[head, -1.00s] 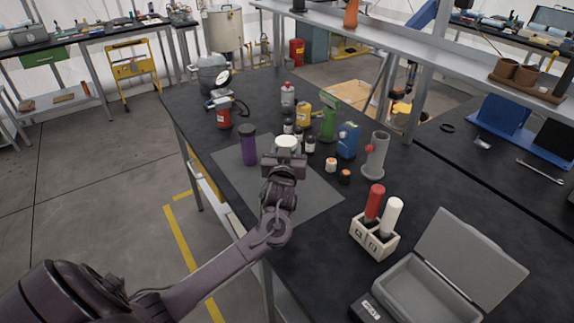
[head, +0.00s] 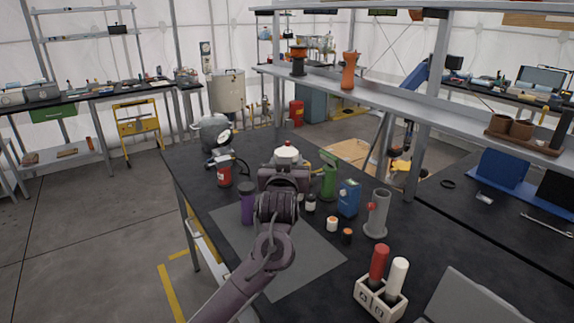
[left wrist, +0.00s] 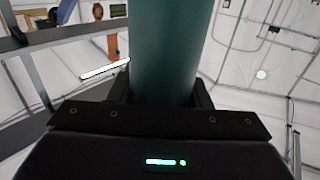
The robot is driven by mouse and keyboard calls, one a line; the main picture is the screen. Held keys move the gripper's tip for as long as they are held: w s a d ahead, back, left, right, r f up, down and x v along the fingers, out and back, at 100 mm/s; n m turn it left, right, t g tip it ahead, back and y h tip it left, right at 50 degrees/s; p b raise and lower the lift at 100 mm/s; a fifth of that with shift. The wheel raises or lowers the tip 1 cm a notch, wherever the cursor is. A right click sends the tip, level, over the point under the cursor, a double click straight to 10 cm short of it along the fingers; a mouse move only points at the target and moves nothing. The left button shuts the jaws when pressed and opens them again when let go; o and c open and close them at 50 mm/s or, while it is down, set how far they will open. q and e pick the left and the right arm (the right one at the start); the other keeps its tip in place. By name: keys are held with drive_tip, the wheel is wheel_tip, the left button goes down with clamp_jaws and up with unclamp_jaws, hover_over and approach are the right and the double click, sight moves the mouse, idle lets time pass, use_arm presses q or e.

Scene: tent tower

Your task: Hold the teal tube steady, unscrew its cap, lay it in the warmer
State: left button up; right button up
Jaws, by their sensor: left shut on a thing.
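The teal tube (left wrist: 165,45) stands between the fingers of my left gripper in the left wrist view, where it fills the upper middle. In the head view my left gripper (head: 285,170) is shut on the tube above the table. The tube's white cap (head: 286,155) shows just above the gripper; the tube body is hidden there. The grey box with a raised lid, apparently the warmer (head: 472,300), is at the bottom right, mostly cut off. My right gripper is not in view.
A purple bottle (head: 247,205) stands just left of the gripper. A green bottle (head: 329,180), blue can (head: 348,198) and grey cylinder (head: 377,213) stand to the right. A white block (head: 380,298) holds a red and a white tube. The grey mat (head: 305,262) has free room in front.

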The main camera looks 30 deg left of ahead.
use_arm(q)
drive_tip(key=c, duration=0.7)
drive_tip(key=shift+c, duration=0.2)
drive_tip(key=shift+f, duration=0.1)
drive_tip(key=s+d+f+m+t+h, duration=0.1)
drive_tip(key=s+d+f+m+h, duration=0.2)
drive_tip(key=s+d+f, duration=0.5)
drive_tip(key=s+d+f+m+t+h, duration=0.1)
drive_tip(key=s+d+f+m+h, duration=0.1)
drive_tip(key=s+d+f+h, duration=0.3)
drive_tip(key=s+d+f, duration=0.4)
drive_tip(key=s+d, duration=0.3)
drive_tip(key=s, duration=0.4)
drive_tip(key=shift+m+h, duration=0.4)
